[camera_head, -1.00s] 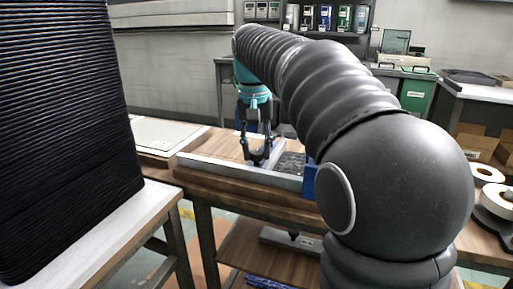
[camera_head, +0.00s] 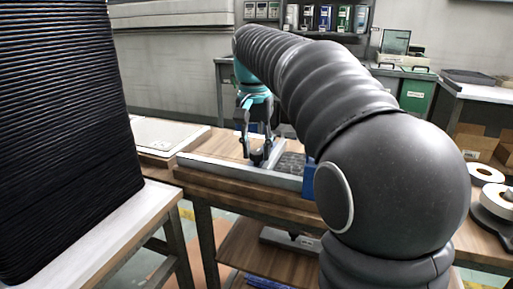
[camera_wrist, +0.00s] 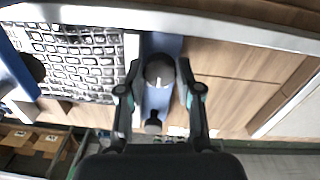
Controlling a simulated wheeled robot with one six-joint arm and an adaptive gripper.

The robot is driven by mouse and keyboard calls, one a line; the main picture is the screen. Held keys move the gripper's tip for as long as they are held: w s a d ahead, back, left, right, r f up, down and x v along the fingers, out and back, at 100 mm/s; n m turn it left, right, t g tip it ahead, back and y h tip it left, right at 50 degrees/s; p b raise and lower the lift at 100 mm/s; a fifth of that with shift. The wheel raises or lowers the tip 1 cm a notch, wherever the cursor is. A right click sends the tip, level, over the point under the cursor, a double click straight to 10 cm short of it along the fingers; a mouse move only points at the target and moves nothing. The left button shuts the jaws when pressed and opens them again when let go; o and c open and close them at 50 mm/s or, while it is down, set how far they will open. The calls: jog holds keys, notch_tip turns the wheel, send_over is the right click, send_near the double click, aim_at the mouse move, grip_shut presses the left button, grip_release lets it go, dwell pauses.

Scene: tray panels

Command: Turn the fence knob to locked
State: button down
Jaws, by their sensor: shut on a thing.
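The fence knob (camera_wrist: 160,71) is a dark round knob on a grey-blue metal strip, the fence (camera_wrist: 157,100). In the wrist view it sits between the two fingers of my gripper (camera_wrist: 159,74). In the head view my gripper (camera_head: 257,156) points down at the bench with its fingers around the dark knob (camera_head: 257,157). The gripper is shut on the knob, though the contact itself is hard to see. A smaller dark part (camera_wrist: 153,124) sits lower on the strip. I cannot read any locked mark.
A long metal rail (camera_head: 238,173) runs along the bench's front edge. A tray of grey blocks (camera_wrist: 78,62) lies beside the fence. A dark ribbed stack (camera_head: 65,130) stands at the left, and tape rolls (camera_head: 490,196) lie at the right. Bare wood (camera_wrist: 235,72) lies on the fence's other side.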

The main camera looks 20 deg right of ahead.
aim_at(255, 151)
jog(key=c, duration=0.8)
grip_release()
jog(key=shift+d, duration=0.1)
jog(key=shift+o, duration=0.2)
notch_tip(255, 151, up, 12)
jog(key=shift+a, duration=0.2)
jog(key=shift+w, duration=0.1)
